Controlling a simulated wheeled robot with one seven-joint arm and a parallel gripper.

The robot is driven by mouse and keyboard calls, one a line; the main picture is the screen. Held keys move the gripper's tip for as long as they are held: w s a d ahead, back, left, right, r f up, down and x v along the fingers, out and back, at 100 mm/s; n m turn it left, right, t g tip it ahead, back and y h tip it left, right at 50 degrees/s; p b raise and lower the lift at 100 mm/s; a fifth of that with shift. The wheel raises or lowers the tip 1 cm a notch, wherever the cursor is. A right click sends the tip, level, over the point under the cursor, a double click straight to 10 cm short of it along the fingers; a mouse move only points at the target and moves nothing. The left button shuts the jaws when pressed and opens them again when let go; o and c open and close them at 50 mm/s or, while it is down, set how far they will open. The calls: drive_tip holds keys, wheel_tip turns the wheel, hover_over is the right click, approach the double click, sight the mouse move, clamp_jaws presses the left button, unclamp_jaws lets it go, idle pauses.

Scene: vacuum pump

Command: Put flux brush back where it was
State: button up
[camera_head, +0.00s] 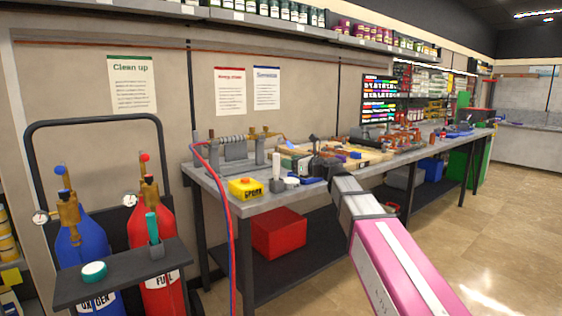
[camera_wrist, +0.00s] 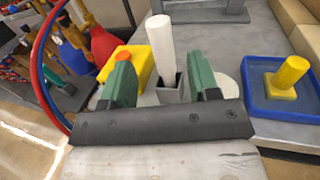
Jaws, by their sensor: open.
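A white upright rod (camera_wrist: 161,42), which may be the flux brush's handle, stands in a small grey square holder (camera_wrist: 171,91) on the bench. It also shows in the head view (camera_head: 276,160). I cannot see any bristles, so I cannot be sure that it is the brush. My gripper (camera_wrist: 159,60) is open, with its green fingers on either side of the rod in the wrist view. The rod looks apart from both fingers, and the gripper appears empty. In the head view my dark gripper is just right of the rod, at bench height.
A yellow box (camera_head: 245,189) with an orange cap sits left of the holder. A round white item (camera_head: 291,183) is close on the right. Further right, a blue tray (camera_wrist: 262,107) holds a yellow peg (camera_wrist: 288,75). Hoses (camera_head: 222,205) hang over the bench's left edge.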

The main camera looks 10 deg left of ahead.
drive_tip(key=shift+v, duration=1.45)
drive_tip(key=s+d+f+n+g+h, duration=0.15)
drive_tip(key=d+f+n+h, duration=0.45)
drive_tip(key=f, duration=0.8)
drive_tip(key=s+d+f+n+g+h, duration=0.1)
drive_tip(key=s+d+f+n+h, duration=0.15)
drive_tip(key=d+f+n, duration=0.75)
drive_tip(key=s+d+f+n+g+h, duration=0.2)
drive_tip(key=s+d+f+n+h, duration=0.1)
drive_tip(key=s+d+f, duration=0.5)
drive_tip(key=s+d+f+n+g+h, duration=0.3)
drive_tip(key=s+d+f, duration=0.5)
drive_tip(key=f, duration=0.6)
drive_tip(key=d+n+h, duration=0.1)
drive_tip(key=d+h, duration=0.1)
drive_tip(key=shift+d+f, duration=0.35)
drive_tip(key=shift+d, duration=0.05)
